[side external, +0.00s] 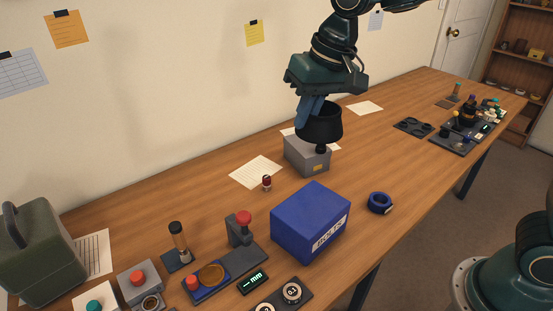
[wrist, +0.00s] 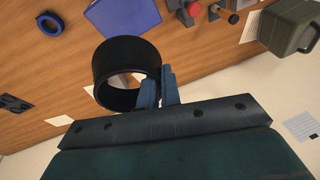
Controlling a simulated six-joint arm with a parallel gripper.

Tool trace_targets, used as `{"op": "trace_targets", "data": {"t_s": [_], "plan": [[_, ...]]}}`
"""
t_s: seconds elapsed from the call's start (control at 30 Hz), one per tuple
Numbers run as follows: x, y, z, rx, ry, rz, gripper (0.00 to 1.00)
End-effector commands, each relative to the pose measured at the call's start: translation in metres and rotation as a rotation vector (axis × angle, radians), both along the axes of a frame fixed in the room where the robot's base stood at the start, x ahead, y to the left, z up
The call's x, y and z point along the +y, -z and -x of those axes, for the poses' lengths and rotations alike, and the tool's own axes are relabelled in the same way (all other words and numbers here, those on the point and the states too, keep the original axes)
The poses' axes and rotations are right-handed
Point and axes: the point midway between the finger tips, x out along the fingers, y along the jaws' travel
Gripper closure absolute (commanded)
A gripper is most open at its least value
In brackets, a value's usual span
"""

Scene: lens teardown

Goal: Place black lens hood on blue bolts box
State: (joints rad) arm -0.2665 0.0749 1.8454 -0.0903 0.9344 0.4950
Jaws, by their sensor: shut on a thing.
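The black lens hood (side external: 322,126) is an open black ring, held in my gripper (side external: 310,112) above a grey box. In the wrist view, the lens hood (wrist: 104,70) hangs beside the blue fingers of my gripper (wrist: 158,88), which are shut on its wall. The blue bolts box (side external: 311,222) stands on the table, in front of and below the hood in the side view, with a white BOLTS label on its front. Its closed blue top (wrist: 122,14) shows at the upper edge of the wrist view, apart from the hood.
The grey box (side external: 306,156) with a black knob is below the hood. A blue tape ring (side external: 380,202) lies right of the bolts box. A red-knobbed stand (side external: 242,226) is at its left. A small red-topped piece (side external: 267,183) stands behind.

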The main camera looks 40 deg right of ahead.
Motion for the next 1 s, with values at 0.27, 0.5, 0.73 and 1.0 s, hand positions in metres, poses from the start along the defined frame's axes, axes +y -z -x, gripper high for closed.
{"op": "trace_targets", "data": {"t_s": [0.27, 0.5, 0.73, 1.0], "plan": [[-0.001, 0.003, 0.001, 0.001, 0.002, 0.000, 1.00], [-0.001, 0.032, 0.002, 0.005, 0.003, 0.002, 1.00], [-0.001, 0.075, 0.002, 0.005, 0.002, 0.001, 1.00], [-0.001, 0.126, 0.002, 0.006, 0.001, 0.002, 1.00]]}}
